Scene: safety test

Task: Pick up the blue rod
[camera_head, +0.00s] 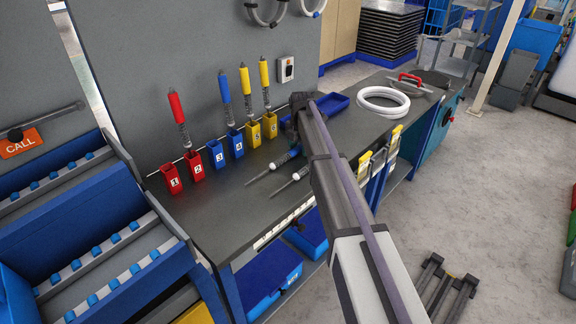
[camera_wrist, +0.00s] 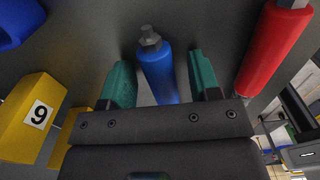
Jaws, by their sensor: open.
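A blue rod (camera_wrist: 158,72) with a grey hexagonal tip lies between the two teal fingers of my open gripper (camera_wrist: 158,68) in the wrist view. There is a gap on both sides, and its lower part is hidden behind the gripper body. In the head view my gripper (camera_head: 289,124) is low over the bench, partly hidden by my arm. Another blue rod (camera_head: 224,88) stands upright in a blue numbered holder at the back.
A red rod (camera_wrist: 270,50) lies right of my gripper, and a yellow numbered holder (camera_wrist: 30,112) is at left in the wrist view. Upright red (camera_head: 176,107) and yellow rods (camera_head: 245,80) line the bench's back.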

